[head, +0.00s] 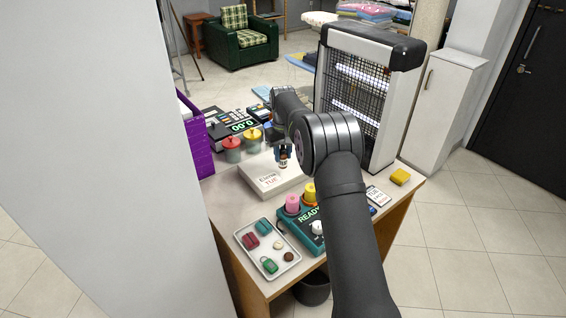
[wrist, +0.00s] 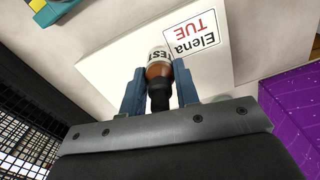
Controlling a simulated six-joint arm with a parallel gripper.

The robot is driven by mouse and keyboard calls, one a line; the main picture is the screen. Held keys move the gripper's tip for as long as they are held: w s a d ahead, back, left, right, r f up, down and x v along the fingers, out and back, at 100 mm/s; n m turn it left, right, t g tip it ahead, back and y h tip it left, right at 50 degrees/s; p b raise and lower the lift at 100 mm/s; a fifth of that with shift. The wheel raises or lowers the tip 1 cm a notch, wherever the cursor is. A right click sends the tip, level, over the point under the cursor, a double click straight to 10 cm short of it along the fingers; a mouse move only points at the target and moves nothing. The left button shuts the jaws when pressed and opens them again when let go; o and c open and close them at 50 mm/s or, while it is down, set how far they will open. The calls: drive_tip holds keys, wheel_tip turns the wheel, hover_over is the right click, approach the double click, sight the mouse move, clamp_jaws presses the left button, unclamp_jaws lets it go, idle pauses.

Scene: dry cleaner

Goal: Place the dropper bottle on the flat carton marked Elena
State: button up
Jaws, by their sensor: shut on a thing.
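The dropper bottle (wrist: 158,66) is brown with a white label and a black top. My gripper (wrist: 160,88) is shut on it, with one blue finger on each side. The flat carton (head: 262,183) is white and marked Elena TUE. It lies on the counter, and its label also shows in the wrist view (wrist: 197,40). In the head view the bottle (head: 283,160) appears upright over the right part of the carton. I cannot tell whether its base touches the carton top. My arm hides part of the carton's right side.
A teal device (head: 300,228) with pink and yellow spools stands in front of the carton. A tray (head: 249,237) of small items lies at the front. Red and yellow-lidded jars (head: 232,150) stand behind. A caged lamp unit (head: 389,120) stands right, a purple box (head: 196,140) left.

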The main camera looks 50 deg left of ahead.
sight(283, 162)
drive_tip(key=shift+f, duration=1.95)
drive_tip(key=shift+f, duration=0.2)
drive_tip(key=o, duration=1)
drive_tip(key=shift+c, duration=0.2)
drive_tip(key=shift+r, duration=0.15)
wheel_tip(283, 162, up, 12)
drive_tip(key=shift+r, duration=0.1)
